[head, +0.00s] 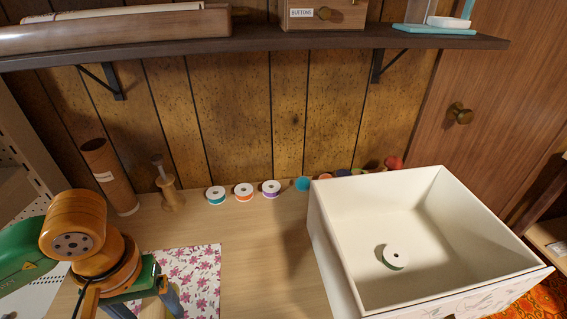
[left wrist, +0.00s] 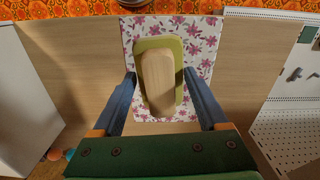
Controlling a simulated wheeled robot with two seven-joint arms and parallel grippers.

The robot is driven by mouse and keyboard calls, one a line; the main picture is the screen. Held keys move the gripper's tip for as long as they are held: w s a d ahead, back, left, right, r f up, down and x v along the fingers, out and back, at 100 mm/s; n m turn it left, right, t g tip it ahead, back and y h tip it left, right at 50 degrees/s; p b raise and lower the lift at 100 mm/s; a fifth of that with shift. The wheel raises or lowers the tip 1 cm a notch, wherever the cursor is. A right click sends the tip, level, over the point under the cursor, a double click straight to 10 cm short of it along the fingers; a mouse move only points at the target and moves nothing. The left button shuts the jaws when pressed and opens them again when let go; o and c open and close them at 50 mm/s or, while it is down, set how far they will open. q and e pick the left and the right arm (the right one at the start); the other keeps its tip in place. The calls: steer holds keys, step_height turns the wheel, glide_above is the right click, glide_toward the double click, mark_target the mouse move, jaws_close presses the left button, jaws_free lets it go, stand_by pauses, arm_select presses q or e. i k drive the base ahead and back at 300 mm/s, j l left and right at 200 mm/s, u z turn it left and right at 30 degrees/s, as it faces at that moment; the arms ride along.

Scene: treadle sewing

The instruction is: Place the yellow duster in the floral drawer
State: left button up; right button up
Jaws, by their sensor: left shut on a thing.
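The yellow duster (left wrist: 179,88) has a yellow-green pad and a pale wooden handle block on top. My left gripper (left wrist: 160,80) is shut on it, a finger at each side of the pad, above the floral cloth. In the head view my left gripper (head: 143,308) is at the bottom left, and its body hides most of the duster. The floral drawer (head: 328,240) is a white open-topped box on the right, with faint floral drawing on its front. A white and green spool (head: 395,257) lies inside. My right gripper is not in view.
A floral cloth (head: 203,268) lies on the table left of the drawer. Several thread spools (head: 244,192), a wooden stand (head: 169,190) and a brown tube (head: 108,175) line the back. A dark shelf (head: 270,40) hangs above. Bare table (head: 265,265) separates cloth and drawer.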

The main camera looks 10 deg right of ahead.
mark_target(359, 268)
steer(key=j+z, duration=0.15)
steer(key=z, duration=0.3)
steer(key=j+z, duration=0.15)
steer(key=z, duration=0.3)
steer(key=k+j+z, duration=0.1)
steer(key=z, duration=0.35)
steer(key=j+z, duration=0.1)
steer(key=z, duration=0.35)
